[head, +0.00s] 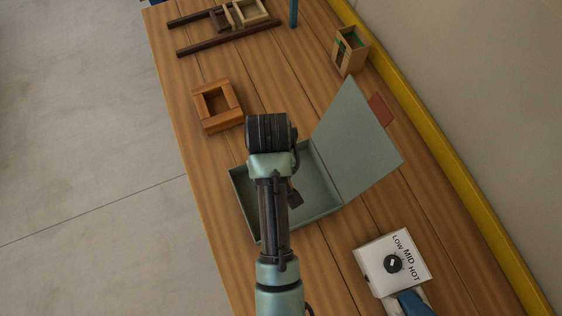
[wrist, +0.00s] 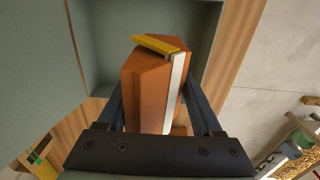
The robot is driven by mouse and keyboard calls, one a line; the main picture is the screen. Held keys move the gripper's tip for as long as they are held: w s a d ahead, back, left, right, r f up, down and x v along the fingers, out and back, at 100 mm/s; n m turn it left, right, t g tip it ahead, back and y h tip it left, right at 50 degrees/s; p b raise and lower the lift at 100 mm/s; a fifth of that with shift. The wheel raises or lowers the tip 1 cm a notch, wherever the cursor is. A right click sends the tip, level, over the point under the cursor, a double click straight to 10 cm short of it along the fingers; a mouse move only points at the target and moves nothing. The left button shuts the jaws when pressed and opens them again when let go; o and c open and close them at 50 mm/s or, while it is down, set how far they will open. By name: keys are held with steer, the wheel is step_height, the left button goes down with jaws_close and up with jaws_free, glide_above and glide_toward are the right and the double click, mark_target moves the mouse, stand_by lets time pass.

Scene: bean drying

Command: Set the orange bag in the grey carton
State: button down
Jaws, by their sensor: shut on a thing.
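The orange bag (wrist: 145,85), with a yellow strip across its top and a white side, is between the two dark fingers of my gripper (wrist: 153,82) in the wrist view. My gripper is shut on it. The grey carton (head: 319,190) is open on the table in the head view, its lid (head: 358,145) swung up to the right. In the wrist view the bag is in front of the carton's interior (wrist: 101,45); I cannot tell whether it touches the floor. In the head view my arm covers part of the carton and hides the bag.
A square wooden frame (head: 217,105) lies beyond the carton to the left. A white dial box (head: 393,262) is at the near right. A small wooden box (head: 349,50) and a dark rack (head: 225,28) stand farther back. A yellow rail (head: 440,160) runs along the wall side.

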step_height(320, 180, down, 3)
steer(key=shift+w+f, duration=0.1)
steer(key=shift+f, duration=0.1)
steer(key=shift+f+p, duration=0.3)
steer(key=shift+f, duration=1.65)
steer(key=shift+f, duration=0.1)
steer(key=shift+c, duration=0.2)
jaws_free()
step_height(320, 180, up, 12)
steer(key=shift+r, duration=0.15)
